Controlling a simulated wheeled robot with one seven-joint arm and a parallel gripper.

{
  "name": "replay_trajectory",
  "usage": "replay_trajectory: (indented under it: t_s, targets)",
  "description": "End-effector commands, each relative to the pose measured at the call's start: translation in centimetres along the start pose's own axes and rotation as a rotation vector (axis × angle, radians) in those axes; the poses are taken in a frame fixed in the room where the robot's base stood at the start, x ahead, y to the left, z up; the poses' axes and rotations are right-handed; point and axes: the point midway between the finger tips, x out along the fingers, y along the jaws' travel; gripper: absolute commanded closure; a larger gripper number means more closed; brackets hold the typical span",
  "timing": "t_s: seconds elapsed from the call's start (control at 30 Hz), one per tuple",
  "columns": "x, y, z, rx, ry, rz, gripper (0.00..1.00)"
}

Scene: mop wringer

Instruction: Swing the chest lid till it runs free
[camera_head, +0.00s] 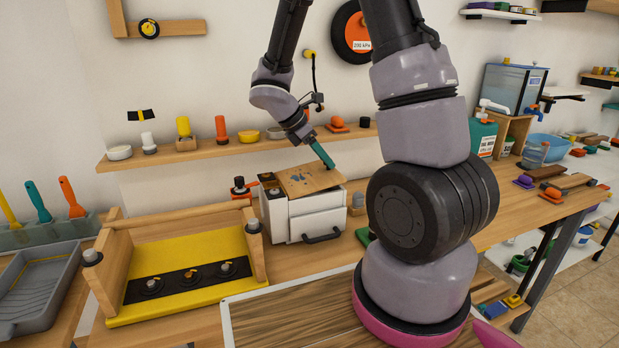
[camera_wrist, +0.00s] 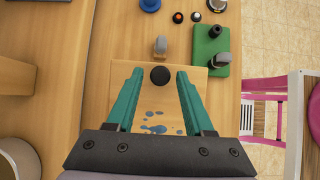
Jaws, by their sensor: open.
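The chest (camera_head: 318,217) is a small white box with a dark handle on its front, standing on the wooden bench. Its light wooden lid (camera_head: 300,180), marked with blue stains, lies over the top; I cannot tell whether it is slightly raised. My gripper (camera_head: 326,160) points down at the lid from above. In the wrist view, the two teal fingers of my gripper (camera_wrist: 160,74) are apart, one on each side of a round black knob (camera_wrist: 160,78). The stained lid (camera_wrist: 150,103) shows below them. I cannot tell whether the fingers touch it.
A yellow tray with wooden sides (camera_head: 190,250) stands left of the chest. A wall shelf (camera_head: 200,153) with several small items runs behind it. A green board (camera_wrist: 208,65) with dark and grey pieces lies right of the lid in the wrist view. My arm hides part of the bench.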

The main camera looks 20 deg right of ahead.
Motion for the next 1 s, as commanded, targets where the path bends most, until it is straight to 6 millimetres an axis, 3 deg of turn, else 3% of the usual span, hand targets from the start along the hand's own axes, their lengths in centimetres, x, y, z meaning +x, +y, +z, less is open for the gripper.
replay_trajectory:
  t_s: [0.27,0.3,0.4,0.43,0.67,1.0]
  targets:
    - [0.2,0.0,0.0,0.000,0.000,0.000,0.47]
    - [0.2,0.0,0.0,0.000,0.000,0.000,0.55]
    - [0.1,0.0,0.0,0.000,0.000,0.000,0.93]
    - [0.1,0.0,0.0,0.000,0.000,0.000,1.00]
    - [-0.1,0.0,0.1,0.001,0.001,0.001,1.00]
    - [-2.0,0.0,0.5,0.001,0.001,0.002,1.00]
